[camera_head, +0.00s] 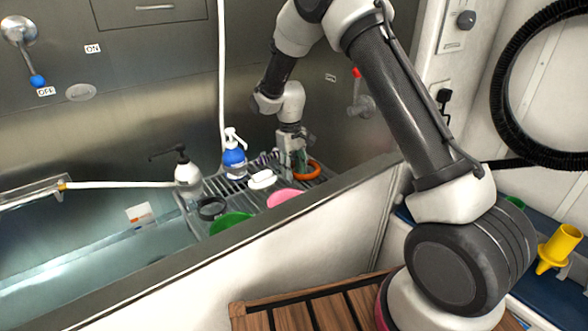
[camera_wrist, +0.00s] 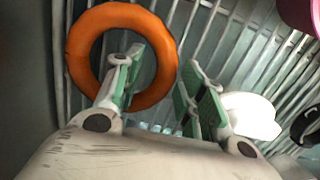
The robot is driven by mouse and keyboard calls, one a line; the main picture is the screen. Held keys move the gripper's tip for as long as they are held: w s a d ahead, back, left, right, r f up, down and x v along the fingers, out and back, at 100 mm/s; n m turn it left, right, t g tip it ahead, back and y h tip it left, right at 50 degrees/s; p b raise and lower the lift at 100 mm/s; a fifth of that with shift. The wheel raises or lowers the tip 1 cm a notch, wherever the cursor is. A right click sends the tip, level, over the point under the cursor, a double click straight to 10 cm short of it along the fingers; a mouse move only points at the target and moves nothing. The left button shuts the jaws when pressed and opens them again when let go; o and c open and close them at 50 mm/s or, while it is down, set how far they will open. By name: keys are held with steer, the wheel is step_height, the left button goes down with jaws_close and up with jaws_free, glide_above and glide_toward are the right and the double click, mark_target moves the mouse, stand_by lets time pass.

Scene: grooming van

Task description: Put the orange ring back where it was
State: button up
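The orange ring (camera_head: 313,171) lies on the grey slatted rack at its right end, by the steel wall. In the wrist view the ring (camera_wrist: 84,45) lies flat over the slats at the upper left. My gripper (camera_head: 299,166) is low over the rack at the ring. In the wrist view my gripper (camera_wrist: 155,75) is open, with green pads. Its left finger overlaps the ring's opening; its right finger is just outside the ring's right side. The ring's right rim shows between them with a gap. Whether the fingertips reach down past the rim is unclear.
The rack (camera_wrist: 215,40) also holds a white object (camera_head: 262,180), a pink item (camera_head: 285,197), a green item (camera_head: 230,221), a black ring (camera_head: 212,208), a blue pump bottle (camera_head: 234,160) and a black-topped white bottle (camera_head: 187,176). The tub's pale front wall (camera_head: 330,230) stands before it.

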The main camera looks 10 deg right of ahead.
stand_by(0.3)
steer(key=r, duration=0.8)
steer(key=w+r, duration=0.1)
steer(key=r, duration=0.3)
steer(key=shift+w+a+r, duration=0.1)
steer(key=shift+a+r, duration=0.05)
steer(key=shift+a, duration=0.15)
